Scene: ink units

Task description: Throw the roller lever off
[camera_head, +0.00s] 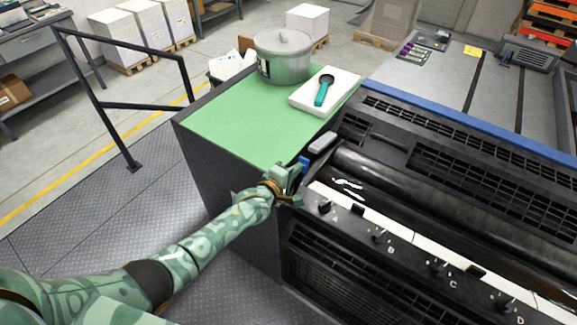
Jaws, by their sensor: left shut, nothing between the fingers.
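My left arm reaches in from the lower left, and its green gripper (296,174) is shut with nothing held. It is at the left end of the black roller (410,190), by the corner of the green top. A small blue piece (304,162) and a grey rounded handle (323,142) are right at its fingertips. They look like the roller lever, but I cannot tell if the fingers touch it. Black knobs marked A (324,207), B (378,237), C (437,267) and D (505,303) line the front edge. My right gripper is not in view.
The green-topped cabinet (225,125) carries a metal pot (283,58) and a white pad (342,88) with a teal-handled magnifier (324,92). A dark handrail (95,95) stands at the left. Black grilles (470,165) lie behind the roller.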

